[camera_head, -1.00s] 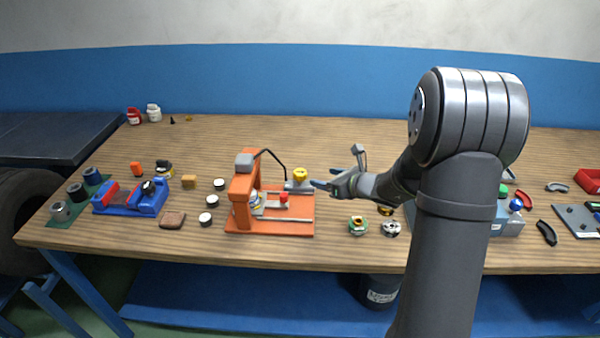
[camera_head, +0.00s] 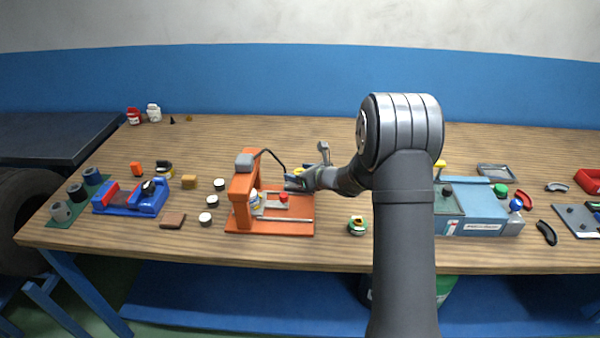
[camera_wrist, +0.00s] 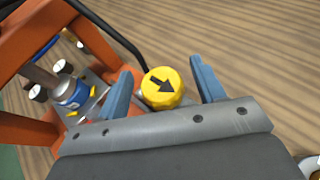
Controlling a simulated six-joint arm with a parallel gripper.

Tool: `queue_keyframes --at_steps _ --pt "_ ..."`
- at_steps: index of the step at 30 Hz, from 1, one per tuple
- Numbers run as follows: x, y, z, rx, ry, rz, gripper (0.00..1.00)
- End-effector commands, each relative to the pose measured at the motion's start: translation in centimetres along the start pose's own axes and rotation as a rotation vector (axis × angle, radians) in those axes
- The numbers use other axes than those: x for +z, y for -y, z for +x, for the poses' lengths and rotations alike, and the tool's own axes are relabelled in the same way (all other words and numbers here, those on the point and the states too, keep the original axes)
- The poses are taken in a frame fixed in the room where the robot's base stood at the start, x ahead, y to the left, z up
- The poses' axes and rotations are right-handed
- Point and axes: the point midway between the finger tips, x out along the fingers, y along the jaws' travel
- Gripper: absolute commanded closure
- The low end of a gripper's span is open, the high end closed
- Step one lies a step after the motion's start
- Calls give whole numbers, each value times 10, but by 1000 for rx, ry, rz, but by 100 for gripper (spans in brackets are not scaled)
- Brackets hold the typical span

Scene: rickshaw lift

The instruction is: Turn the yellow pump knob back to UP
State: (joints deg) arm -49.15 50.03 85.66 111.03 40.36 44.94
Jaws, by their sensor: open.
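The yellow pump knob (camera_wrist: 163,88) is round with a black arrow on top. In the wrist view it sits between the two blue fingers of my gripper (camera_wrist: 162,85), with a gap on either side. The arrow points to the lower right of that view. In the head view the knob (camera_head: 299,171) is mostly hidden behind my gripper (camera_head: 290,180), which is open at the right side of the orange press (camera_head: 240,200). I cannot tell from these views how far down the fingers reach around the knob.
A black hose (camera_head: 272,157) arches from the press top toward the pump. A red knob (camera_head: 284,197) and a blue-and-white can (camera_wrist: 74,92) are on the press. Several white-topped discs lie left of it. A blue box (camera_head: 480,205) stands to the right.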

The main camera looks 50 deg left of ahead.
Motion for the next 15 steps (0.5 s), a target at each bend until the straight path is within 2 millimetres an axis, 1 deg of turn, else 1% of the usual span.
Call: queue_keyframes --at_steps 1,5,6,8,15 --pt "0 0 0 0 0 0 38" --pt "0 0 0 0 0 0 63" --pt "0 0 0 0 0 0 71" --pt "0 0 0 0 0 0 83" --pt "0 1 -1 12 0 -6 82"
